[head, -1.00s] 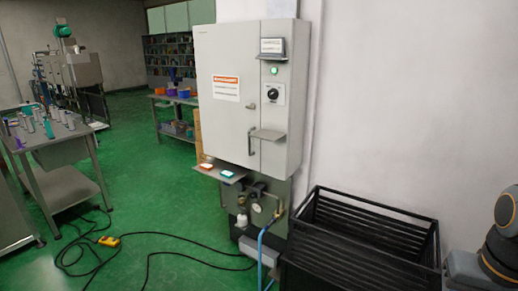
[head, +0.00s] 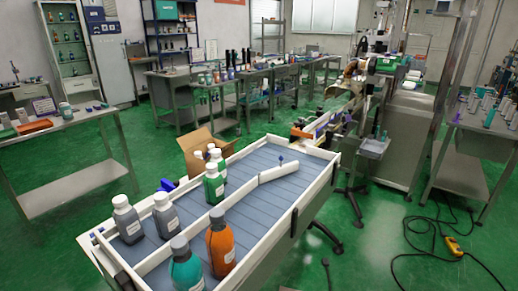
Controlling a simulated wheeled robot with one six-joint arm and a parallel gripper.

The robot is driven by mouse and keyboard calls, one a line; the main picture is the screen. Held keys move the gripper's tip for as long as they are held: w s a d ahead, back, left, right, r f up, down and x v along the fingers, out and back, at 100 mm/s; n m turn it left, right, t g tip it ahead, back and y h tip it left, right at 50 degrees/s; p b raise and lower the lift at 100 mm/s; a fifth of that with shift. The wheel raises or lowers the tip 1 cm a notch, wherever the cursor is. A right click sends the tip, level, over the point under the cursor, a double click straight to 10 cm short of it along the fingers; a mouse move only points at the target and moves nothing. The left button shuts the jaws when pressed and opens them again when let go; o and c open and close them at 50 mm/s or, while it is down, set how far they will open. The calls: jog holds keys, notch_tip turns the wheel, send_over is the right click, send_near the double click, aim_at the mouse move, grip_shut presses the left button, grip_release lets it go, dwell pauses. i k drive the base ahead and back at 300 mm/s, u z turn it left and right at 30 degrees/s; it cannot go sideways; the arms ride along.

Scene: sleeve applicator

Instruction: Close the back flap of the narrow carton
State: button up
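An open brown cardboard carton (head: 190,147) stands behind the far left side of the white-railed conveyor table. Its upper part shows with flaps sticking up and outward. Its lower part is hidden by the conveyor and the bottles on it. I cannot tell whether this is the narrow carton or which flap is the back one. My gripper is not in view.
The conveyor table (head: 262,160) fills the middle foreground. Several bottles stand on it, including an orange one (head: 221,243) and a teal one (head: 185,268). A steel workbench (head: 75,160) is at left. Cables and a yellow pendant (head: 454,245) lie on the green floor at right.

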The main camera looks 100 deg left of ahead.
aim_at(226, 147)
jog(key=u, duration=3.15)
jog(key=k, duration=0.6)
jog(key=z, duration=0.9)
jog(key=i, duration=0.95)
jog(key=u, duration=1)
jog(key=i, duration=0.6)
jog(key=u, duration=0.15)
